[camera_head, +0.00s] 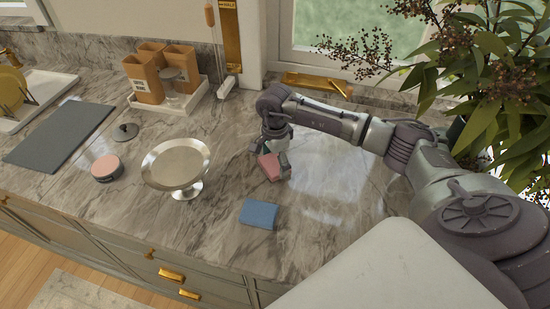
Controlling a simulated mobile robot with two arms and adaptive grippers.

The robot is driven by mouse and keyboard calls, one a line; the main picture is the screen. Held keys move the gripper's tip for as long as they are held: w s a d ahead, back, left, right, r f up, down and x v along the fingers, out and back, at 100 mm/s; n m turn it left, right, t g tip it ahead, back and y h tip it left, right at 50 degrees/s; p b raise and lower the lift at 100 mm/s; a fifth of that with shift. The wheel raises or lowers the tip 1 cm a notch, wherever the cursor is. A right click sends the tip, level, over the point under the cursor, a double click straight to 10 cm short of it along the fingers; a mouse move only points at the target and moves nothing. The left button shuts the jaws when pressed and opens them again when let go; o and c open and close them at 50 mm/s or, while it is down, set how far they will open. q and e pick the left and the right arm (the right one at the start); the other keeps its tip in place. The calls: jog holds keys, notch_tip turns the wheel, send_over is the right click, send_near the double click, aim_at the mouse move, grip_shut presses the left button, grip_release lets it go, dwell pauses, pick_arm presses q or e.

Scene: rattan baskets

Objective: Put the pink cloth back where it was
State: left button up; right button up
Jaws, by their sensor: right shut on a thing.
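The pink cloth (269,167) is a small folded block near the middle of the marble counter. My right gripper (271,157) points down over it and is shut on it. I cannot tell whether the cloth touches the counter or is held slightly above it. A folded blue cloth (259,214) lies on the counter in front of the pink one, nearer the edge. My left gripper is not in view.
A metal pedestal dish (176,165) stands left of the cloths. A pink-topped round tin (106,168), a dark lid (125,131) and a grey mat (60,134) lie farther left. A white tray (186,104) with wooden containers stands behind. A leafy plant (500,100) fills the right.

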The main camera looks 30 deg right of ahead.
aim_at(275, 163)
jog(key=shift+f+b, duration=0.2)
jog(key=shift+b, duration=0.1)
jog(key=o, duration=0.9)
jog(key=shift+r, duration=0.1)
jog(key=shift+c, duration=0.2)
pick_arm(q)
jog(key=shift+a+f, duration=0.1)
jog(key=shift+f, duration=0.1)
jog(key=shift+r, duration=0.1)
pick_arm(e)
jog(key=shift+r+p, duration=0.25)
jog(key=shift+p, duration=0.05)
pick_arm(q)
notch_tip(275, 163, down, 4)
jog(key=b, duration=0.4)
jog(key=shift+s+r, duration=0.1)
pick_arm(e)
notch_tip(275, 163, up, 12)
